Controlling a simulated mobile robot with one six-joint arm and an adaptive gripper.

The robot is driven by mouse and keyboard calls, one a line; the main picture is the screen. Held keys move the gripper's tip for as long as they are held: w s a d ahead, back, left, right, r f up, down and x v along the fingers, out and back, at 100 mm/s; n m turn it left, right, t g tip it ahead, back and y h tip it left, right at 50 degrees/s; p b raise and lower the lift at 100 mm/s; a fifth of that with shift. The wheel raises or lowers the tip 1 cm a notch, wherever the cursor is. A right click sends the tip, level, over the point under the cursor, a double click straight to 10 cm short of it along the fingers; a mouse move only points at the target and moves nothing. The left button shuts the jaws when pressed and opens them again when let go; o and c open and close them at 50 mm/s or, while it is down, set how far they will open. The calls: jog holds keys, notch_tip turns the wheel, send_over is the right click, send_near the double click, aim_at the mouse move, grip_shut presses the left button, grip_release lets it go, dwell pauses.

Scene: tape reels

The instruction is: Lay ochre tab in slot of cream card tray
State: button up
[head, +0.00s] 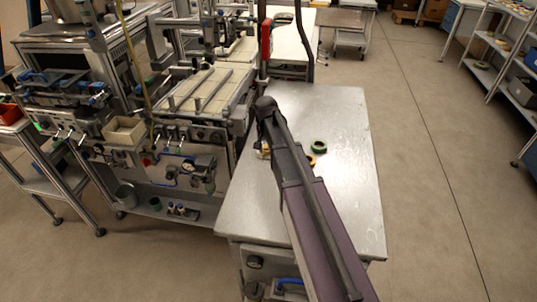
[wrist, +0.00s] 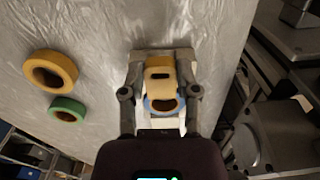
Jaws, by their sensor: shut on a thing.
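My gripper (wrist: 161,62) is over the metal bench top in the wrist view, its two fingers on either side of a small ochre and cream piece. The ochre part, which looks like the ochre tab (wrist: 159,61), lies between the fingertips. A cream part with a dark slot-like mark (wrist: 160,75) shows just below it, and I cannot tell whether it belongs to the tab or the card tray. A ring with a blue edge (wrist: 163,104) and a white surface show nearer my palm. In the head view my arm hides most of this spot.
An ochre tape reel (wrist: 50,71) and a green tape reel (wrist: 67,109) lie on the bench to the left in the wrist view. The metal bench (head: 345,190) is mostly bare right of my arm in the head view. A machine (head: 185,130) stands close on the left.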

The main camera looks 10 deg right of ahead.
aim_at(267, 150)
jog(key=shift+f+b, duration=0.3)
jog(key=shift+f, duration=0.25)
jog(key=shift+f+b, duration=0.6)
jog(key=o, duration=0.7)
jog(key=shift+r, duration=0.15)
notch_tip(267, 150, up, 13)
jog(key=p, duration=1.3)
dwell(0.4)
jog(key=s+n, duration=0.1)
jog(key=s, duration=0.6)
jog(key=s+n, duration=0.2)
jog(key=s, duration=0.5)
jog(key=s+d+n, duration=0.1)
jog(key=s+n, duration=0.1)
jog(key=s, duration=0.5)
